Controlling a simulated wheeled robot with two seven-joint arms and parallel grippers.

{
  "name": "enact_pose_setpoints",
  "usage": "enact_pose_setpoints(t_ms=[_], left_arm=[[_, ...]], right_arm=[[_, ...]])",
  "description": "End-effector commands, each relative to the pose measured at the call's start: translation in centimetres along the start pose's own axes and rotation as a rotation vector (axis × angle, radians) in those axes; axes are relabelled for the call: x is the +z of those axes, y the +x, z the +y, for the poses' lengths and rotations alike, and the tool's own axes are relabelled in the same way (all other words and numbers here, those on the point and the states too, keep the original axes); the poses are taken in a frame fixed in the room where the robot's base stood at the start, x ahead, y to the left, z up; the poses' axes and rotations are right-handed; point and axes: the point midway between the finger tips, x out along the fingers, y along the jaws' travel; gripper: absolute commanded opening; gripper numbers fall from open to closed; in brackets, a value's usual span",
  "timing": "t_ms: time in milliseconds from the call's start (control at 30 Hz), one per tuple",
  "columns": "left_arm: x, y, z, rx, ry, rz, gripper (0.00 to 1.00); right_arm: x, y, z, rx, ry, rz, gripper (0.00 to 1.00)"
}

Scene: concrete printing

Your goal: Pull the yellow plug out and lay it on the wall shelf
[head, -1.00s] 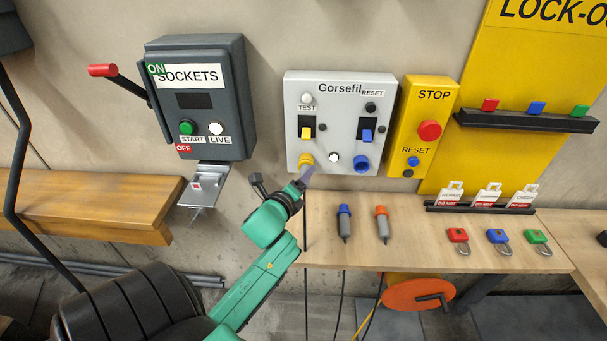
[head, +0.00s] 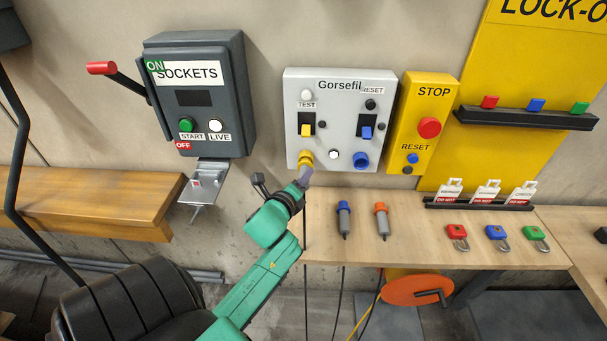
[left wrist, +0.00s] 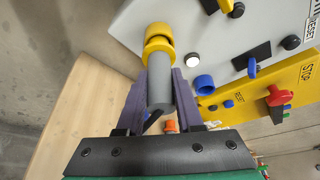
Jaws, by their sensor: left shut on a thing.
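The yellow plug (left wrist: 160,82) has a grey body and a yellow collar. It points up into the yellow socket (head: 305,157) at the lower left of the grey Gorsefil box (head: 340,90). In the left wrist view the collar is up against the yellow socket (left wrist: 158,32); I cannot tell how deep the plug sits. My left gripper (head: 303,177) is shut on the grey body, with its fingers (left wrist: 160,90) on either side. A thick wooden wall shelf (head: 80,195) runs along the left, its visible top bare. My right gripper is not in view.
A wooden bench (head: 420,235) below holds a blue plug (head: 344,220), an orange plug (head: 382,222) and several padlocks. The dark SOCKETS box (head: 200,100) with a red-handled lever (head: 103,69) and a metal bracket (head: 205,185) lies between shelf and Gorsefil box.

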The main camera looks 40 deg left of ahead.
Motion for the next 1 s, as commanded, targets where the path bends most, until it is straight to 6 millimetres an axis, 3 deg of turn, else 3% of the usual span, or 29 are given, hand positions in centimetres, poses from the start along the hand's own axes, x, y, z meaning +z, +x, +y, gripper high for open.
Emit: enact_pose_setpoints(t_ms=[633, 1000], left_arm=[[-1.5, -3.7, 0.0, 0.0, -0.001, 0.0, 0.0], [-1.6, -4.1, -0.1, -0.001, 0.0, -0.001, 0.0]], right_arm=[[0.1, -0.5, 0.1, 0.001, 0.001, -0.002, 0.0], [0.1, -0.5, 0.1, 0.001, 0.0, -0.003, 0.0]])
